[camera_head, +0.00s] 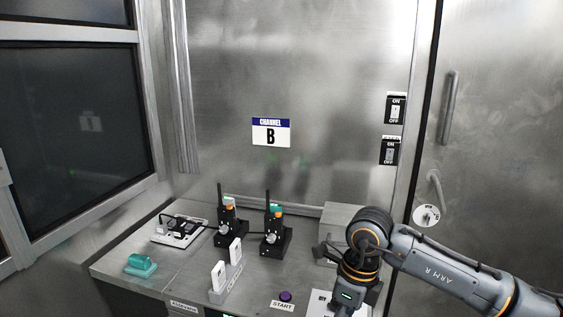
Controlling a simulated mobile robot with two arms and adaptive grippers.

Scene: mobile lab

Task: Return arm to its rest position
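My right arm (440,268), marked "ARM R", comes in from the right edge and bends down at a grey joint with orange rings over the right end of the bench. Its dark end, with a small green light (347,295), reaches down to the bottom edge of the view. The fingers of my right gripper cannot be made out, so I cannot tell whether it is open or shut, or whether it holds anything. My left arm and gripper are not in view.
The metal bench (185,268) carries two black radios (274,232) in stands, a white holder (226,272), a teal item (140,264), a purple START button (286,296) and a grey box (338,222) close behind my arm. A door handle (449,106) is at right.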

